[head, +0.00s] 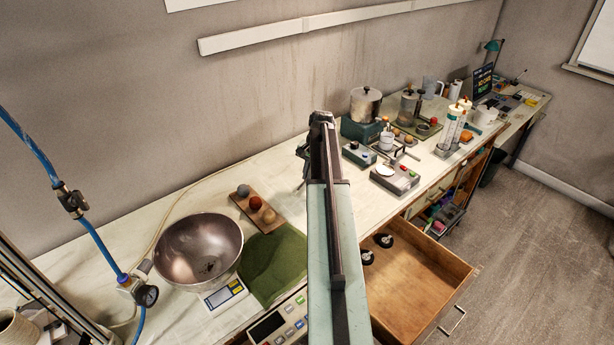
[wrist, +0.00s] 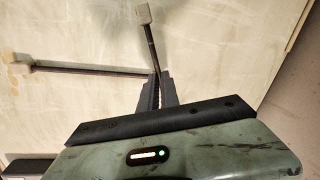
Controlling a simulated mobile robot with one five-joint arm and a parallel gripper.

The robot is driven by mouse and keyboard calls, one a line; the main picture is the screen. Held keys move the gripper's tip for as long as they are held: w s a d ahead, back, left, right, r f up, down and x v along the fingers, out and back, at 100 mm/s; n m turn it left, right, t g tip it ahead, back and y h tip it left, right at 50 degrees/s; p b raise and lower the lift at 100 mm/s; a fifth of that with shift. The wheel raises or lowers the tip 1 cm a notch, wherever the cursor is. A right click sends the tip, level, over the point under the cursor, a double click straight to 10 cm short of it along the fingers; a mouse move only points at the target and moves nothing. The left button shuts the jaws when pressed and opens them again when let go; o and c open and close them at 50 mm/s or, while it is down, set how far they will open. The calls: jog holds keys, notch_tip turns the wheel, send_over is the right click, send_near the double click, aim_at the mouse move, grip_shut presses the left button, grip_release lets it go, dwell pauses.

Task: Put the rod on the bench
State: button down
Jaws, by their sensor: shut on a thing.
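In the wrist view my gripper (wrist: 157,86) is shut on a thin dark rod (wrist: 150,46) with a pale block at its far end. The rod sticks out ahead of the fingers, over the cream bench top (wrist: 85,105). A second dark bar (wrist: 90,71) with a pale end runs left from near the fingers; I cannot tell whether it joins the held rod. In the head view my arm reaches over the bench (head: 178,212), and my gripper (head: 304,160) is mostly hidden behind it. I cannot tell whether the rod touches the bench.
A metal bowl (head: 198,250), a green cloth (head: 274,266) and a board with balls (head: 257,208) lie left of my arm. Small devices (head: 395,178) and pots (head: 366,104) stand to the right. An open drawer (head: 418,290) juts from the bench front.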

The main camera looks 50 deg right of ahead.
jog(key=shift+s+a+f, duration=0.1)
jog(key=shift+s+f, duration=0.1)
jog(key=shift+f, duration=0.05)
jog(key=c, duration=1.6)
grip_release()
jog(key=p+v, duration=1.3)
jog(key=shift+w+r, duration=0.1)
jog(key=shift+w, duration=0.3)
